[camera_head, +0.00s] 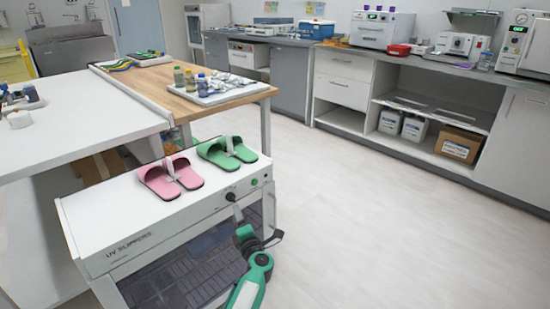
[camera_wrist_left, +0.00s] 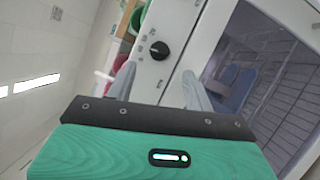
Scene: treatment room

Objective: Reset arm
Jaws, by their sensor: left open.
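My left gripper (camera_head: 257,222) is open and empty in front of the white slipper cabinet (camera_head: 90,243), close to its control panel. In the left wrist view its two fingers (camera_wrist_left: 158,90) are spread apart with nothing between them. A black knob (camera_wrist_left: 160,50) on the cabinet front shows just beyond the fingertips; it also shows in the head view (camera_head: 231,197). Whether a finger touches the cabinet, I cannot tell. A pair of pink slippers (camera_head: 170,178) and a pair of green slippers (camera_head: 227,153) lie on the cabinet top. My right gripper is not in view.
The cabinet's dark window (camera_head: 190,272) faces my left arm; blue shapes (camera_wrist_left: 240,88) show behind it. A wooden table (camera_head: 160,90) with bottles and a white tray (camera_head: 222,92) stands behind. A white counter (camera_head: 75,115) is at the left. The floor (camera_head: 400,220) at the right is clear.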

